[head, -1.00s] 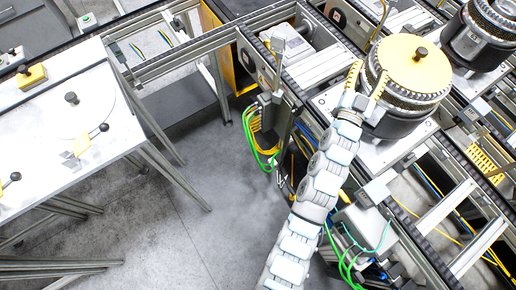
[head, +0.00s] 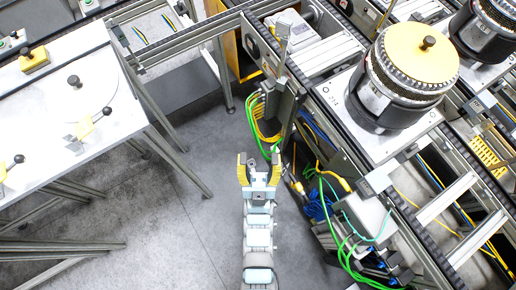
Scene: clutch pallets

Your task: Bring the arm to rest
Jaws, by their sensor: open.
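My gripper (head: 259,168) is in the middle of the head view, over the open floor between the white table and the conveyor. Its two yellow-tipped fingers are spread apart with nothing between them. My arm runs straight down from it to the bottom edge of the picture. The clutch (head: 399,103), a dark ringed cylinder with a yellow round cover (head: 421,56) and a black knob, stands on a pallet (head: 345,97) on the conveyor at the right. My gripper is well apart from it.
A white table (head: 52,122) with knobbed fixtures stands at the left. A second clutch (head: 476,42) is at the upper right. Green cables (head: 262,140) and a grey post (head: 279,97) are close beyond my gripper.

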